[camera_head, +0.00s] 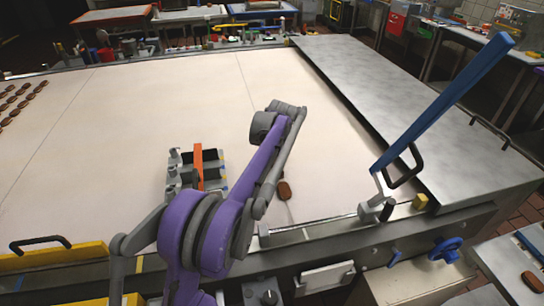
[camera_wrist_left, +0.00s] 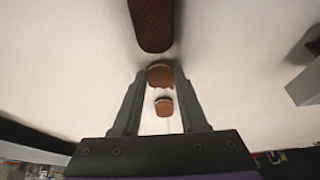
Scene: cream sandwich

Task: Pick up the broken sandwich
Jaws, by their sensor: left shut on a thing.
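In the left wrist view, my left gripper (camera_wrist_left: 161,72) is shut on a brown piece of the broken sandwich (camera_wrist_left: 160,76) with a jagged edge, held between the fingertips. A second smaller brown piece (camera_wrist_left: 164,106) shows between the fingers, nearer the gripper's base; I cannot tell whether it touches them. A longer, whole-looking brown sandwich (camera_wrist_left: 153,24) lies just beyond the fingertips. In the head view, one brown sandwich (camera_head: 284,190) shows on the pale conveyor belt (camera_head: 150,110), beside my purple arm. The arm hides most of the left gripper and the broken pieces there. My right gripper is not in view.
A grey rack with an orange bar (camera_head: 198,165) stands on the belt left of my arm. A blue lever (camera_head: 440,105) rises at the right, by a metal side table (camera_head: 400,95). Several brown sandwiches (camera_head: 15,98) lie at the far left. Much of the belt is clear.

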